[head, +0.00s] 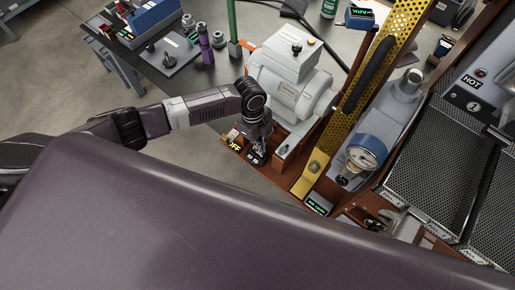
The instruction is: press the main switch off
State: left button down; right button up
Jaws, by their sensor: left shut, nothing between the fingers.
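My left gripper (259,149) points down at a dark switch plate (256,160) on the low front edge of the brown base. The gripper is shut and holds nothing. A small label reading OFF (235,144) shows just left of the gripper. The main switch itself is mostly hidden under my fingers, so I cannot tell its position or whether the fingertips touch it. My right gripper is not in view.
A grey motor (291,88) stands right behind my left gripper. A yellow perforated guard (356,103) slants up to its right, beside a pressure gauge (365,153). Dark mesh trays (437,150) lie at the right. A dark bench (190,85) with tools is behind.

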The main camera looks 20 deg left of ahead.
pick_arm(q)
jog(key=shift+r+p, duration=1.8)
jog(key=shift+r, duration=0.4)
jog(key=shift+f, duration=0.1)
